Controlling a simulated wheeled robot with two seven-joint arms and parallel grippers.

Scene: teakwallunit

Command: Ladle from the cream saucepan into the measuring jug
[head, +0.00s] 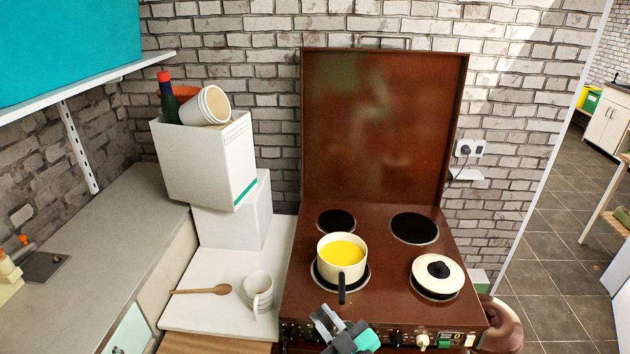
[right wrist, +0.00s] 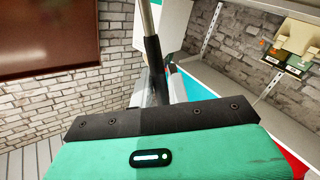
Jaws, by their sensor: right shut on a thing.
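The cream saucepan (head: 328,268) sits on the front left hotplate of the brown cooker, with yellow liquid (head: 342,253) in it and its black handle pointing to the front. A white jug (head: 258,292) with a handle stands on the white counter left of the cooker. My right gripper (head: 325,318) is at the cooker's front edge, below the saucepan in the picture. In the right wrist view it is shut on a black handle with a metal shaft, apparently the ladle (right wrist: 153,62). The ladle's bowl is not in sight. My left gripper is not in view.
A wooden spoon (head: 203,290) lies left of the jug. A cream lidded pan (head: 436,285) sits on the front right hotplate. The cooker's brown lid (head: 383,125) stands open behind. White boxes (head: 205,160) are stacked at the back left. The two rear hotplates are bare.

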